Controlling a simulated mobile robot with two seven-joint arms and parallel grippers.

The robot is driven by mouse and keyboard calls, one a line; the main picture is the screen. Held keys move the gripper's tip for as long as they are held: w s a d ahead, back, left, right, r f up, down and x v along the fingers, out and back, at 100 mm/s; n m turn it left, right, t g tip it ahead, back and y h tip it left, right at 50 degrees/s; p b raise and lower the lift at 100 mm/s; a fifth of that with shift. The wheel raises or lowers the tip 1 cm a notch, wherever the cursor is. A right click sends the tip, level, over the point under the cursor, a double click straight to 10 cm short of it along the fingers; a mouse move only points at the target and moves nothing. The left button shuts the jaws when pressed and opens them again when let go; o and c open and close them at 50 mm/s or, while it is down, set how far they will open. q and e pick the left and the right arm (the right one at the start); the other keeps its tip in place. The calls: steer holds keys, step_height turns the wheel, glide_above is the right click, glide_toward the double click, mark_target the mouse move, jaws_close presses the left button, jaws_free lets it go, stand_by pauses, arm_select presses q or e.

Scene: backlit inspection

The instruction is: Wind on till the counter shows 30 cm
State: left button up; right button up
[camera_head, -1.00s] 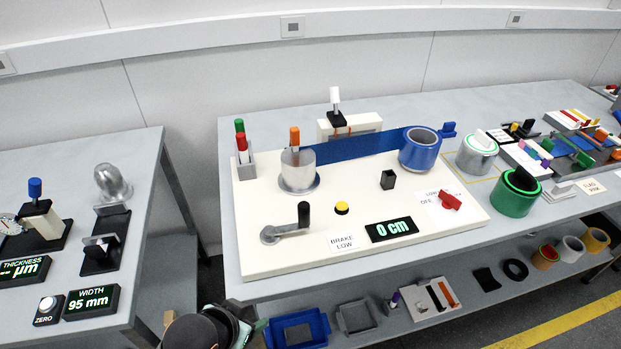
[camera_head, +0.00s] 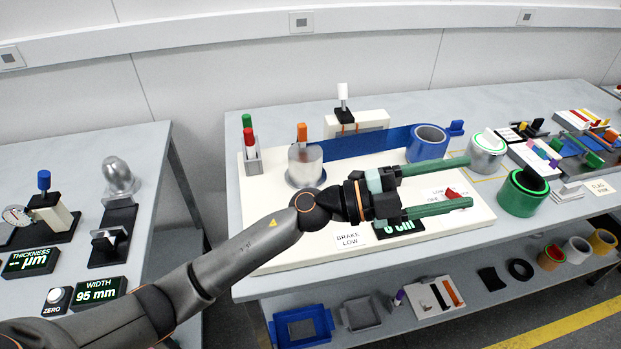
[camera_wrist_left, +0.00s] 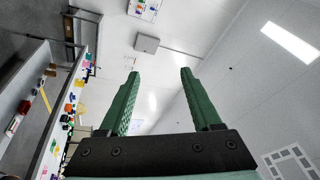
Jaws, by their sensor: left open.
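My left gripper (camera_head: 469,182) is open and empty, its green fingers pointing right above the white winding board (camera_head: 275,252). The fingers also show in the left wrist view (camera_wrist_left: 160,73), spread apart and tilted toward the ceiling. The counter (camera_head: 400,229) is partly covered by the gripper; only part of its green reading, ending in cm, shows. The crank and yellow button are hidden behind my arm. The clear take-up spool (camera_head: 305,166) stands on the board, joined by a blue band (camera_head: 365,143) to the blue roll (camera_head: 427,143). My right gripper is not in view.
A silver roll (camera_head: 486,155) and a green roll (camera_head: 522,193) stand to the right. A gauge table (camera_head: 150,140) is at left, across a gap.

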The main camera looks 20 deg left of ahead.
arm_select(q)
steer(key=w+a+f+m+g+y, duration=0.1)
steer(key=a+f+m+g+y, duration=0.3)
steer(key=f+m+g+y, duration=0.45)
steer(key=w+a+f+n+y, duration=0.1)
steer(key=a+n+y, duration=0.1)
steer(key=a, duration=0.4)
steer(key=w+a+f+n+t+y, duration=0.1)
steer(key=w+a+n+y, duration=0.1)
steer(key=a+y, duration=0.3)
steer(key=w+a+f+n+y, duration=0.1)
steer(key=w+a+n+y, duration=0.1)
steer(key=a, duration=0.6)
steer(key=shift+w+f+t+y, duration=0.2)
steer(key=shift+f+t+y, duration=0.15)
steer(key=shift+y, duration=0.5)
steer(key=shift+a, duration=0.3)
step_height(320, 180, down, 9)
steer(key=b, duration=0.7)
steer(key=shift+r+p, duration=0.4)
steer(key=shift+c, duration=0.8)
steer(key=c, duration=0.3)
jaws_close()
